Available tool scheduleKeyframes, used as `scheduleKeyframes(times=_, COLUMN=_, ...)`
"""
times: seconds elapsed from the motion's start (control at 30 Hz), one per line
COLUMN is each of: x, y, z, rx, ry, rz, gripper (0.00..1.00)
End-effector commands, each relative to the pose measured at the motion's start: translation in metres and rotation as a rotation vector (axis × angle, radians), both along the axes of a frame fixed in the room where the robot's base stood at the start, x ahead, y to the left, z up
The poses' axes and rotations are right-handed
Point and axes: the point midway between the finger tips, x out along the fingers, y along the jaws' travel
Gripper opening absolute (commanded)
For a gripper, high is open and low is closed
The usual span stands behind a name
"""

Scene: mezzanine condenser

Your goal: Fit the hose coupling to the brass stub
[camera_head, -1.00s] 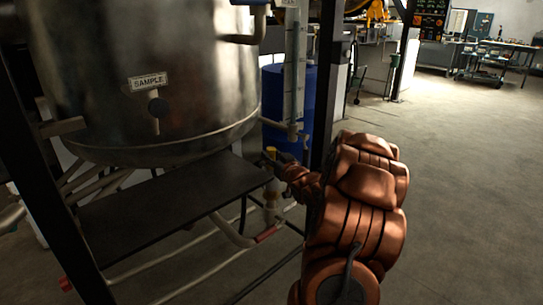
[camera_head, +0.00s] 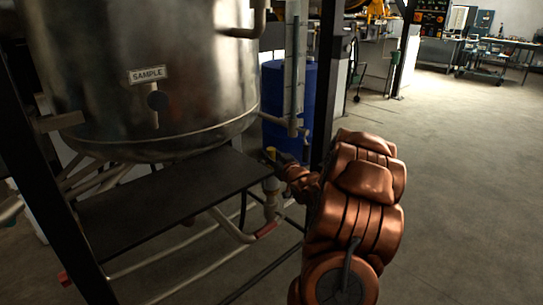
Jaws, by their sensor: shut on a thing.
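My copper-coloured arm reaches in from the lower right toward the tank frame. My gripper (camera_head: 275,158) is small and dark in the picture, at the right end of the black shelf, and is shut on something. What it holds is mostly hidden and too small to make out; I take it to be the hose coupling. Just below my gripper is a pale brassy fitting (camera_head: 271,188) on upright pipework, which may be the brass stub. I cannot tell whether the held thing touches it.
A large steel tank (camera_head: 190,80) marked SAMPLE hangs above the black shelf (camera_head: 165,195). A pipe with a red end (camera_head: 266,229) sticks out below my gripper. A black post (camera_head: 327,80) and a blue drum (camera_head: 300,85) stand behind. The floor at right is clear.

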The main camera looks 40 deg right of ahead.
Motion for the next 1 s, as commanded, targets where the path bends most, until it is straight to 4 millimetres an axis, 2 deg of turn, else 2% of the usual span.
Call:
scheduleKeyframes(times=0.07, x=0.0, y=0.0, z=-0.001, rx=-0.002, ry=-0.002, rz=0.0, gripper=0.0)
scheduleKeyframes(times=0.1, x=0.0, y=0.0, z=-0.001, rx=-0.002, ry=-0.002, rz=0.0, gripper=0.32)
scheduleKeyframes(times=0.37, x=0.0, y=0.0, z=-0.001, rx=0.0, ry=-0.001, rz=0.0, gripper=0.59)
scheduleKeyframes(times=0.77, x=-0.004, y=0.0, z=-0.002, rx=0.0, ry=0.0, rz=-0.001, gripper=0.6)
scheduleKeyframes(times=1.0, x=-0.032, y=0.009, z=-0.002, rx=0.002, ry=0.003, rz=-0.002, gripper=0.6)
